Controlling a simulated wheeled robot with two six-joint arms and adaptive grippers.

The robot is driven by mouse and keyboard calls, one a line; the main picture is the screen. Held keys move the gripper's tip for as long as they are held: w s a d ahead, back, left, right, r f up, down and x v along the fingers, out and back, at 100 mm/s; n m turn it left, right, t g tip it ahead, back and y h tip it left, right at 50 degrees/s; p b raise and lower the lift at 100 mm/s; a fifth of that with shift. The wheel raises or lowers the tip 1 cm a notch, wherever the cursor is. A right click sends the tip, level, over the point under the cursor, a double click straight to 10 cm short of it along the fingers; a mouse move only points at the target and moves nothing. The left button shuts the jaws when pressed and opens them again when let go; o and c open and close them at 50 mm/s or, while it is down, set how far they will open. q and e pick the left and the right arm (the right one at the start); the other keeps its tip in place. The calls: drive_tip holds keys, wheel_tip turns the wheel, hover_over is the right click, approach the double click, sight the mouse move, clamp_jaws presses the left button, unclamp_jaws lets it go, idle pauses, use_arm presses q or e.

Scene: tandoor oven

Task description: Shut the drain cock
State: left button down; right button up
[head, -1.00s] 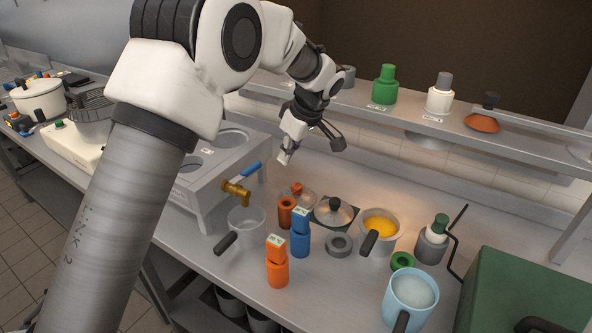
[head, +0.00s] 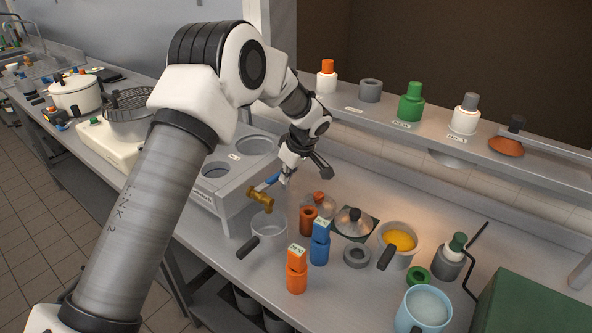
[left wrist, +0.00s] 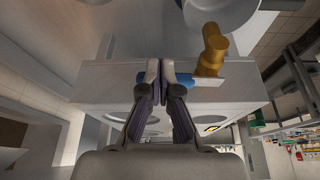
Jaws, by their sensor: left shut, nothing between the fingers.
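The drain cock is a brass valve body (head: 260,199) with a blue lever handle (head: 271,181), on the side of the grey steel unit. The handle points away from the brass body, to the upper right in the head view. My left gripper (head: 286,179) is at the handle's far end, with its fingers shut and empty. In the left wrist view the shut fingertips (left wrist: 160,68) are in front of the blue handle (left wrist: 207,80), which shows on both sides of them. The brass body (left wrist: 212,50) is to their right. I cannot tell whether they touch the handle. My right gripper is not in view.
A clear pot (head: 268,226) stands below the cock. Orange (head: 297,272) and blue (head: 320,243) blocks, a lidded dish (head: 353,222) and a pot of yellow liquid (head: 398,238) are to the right. A shelf (head: 440,127) with bottles runs behind.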

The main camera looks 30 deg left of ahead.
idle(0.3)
use_arm(q)
drive_tip(key=shift+w+a+r+n+g+b, duration=0.15)
drive_tip(key=shift+w+a+n+g+b, duration=0.15)
drive_tip(key=shift+a+n+b, duration=0.3)
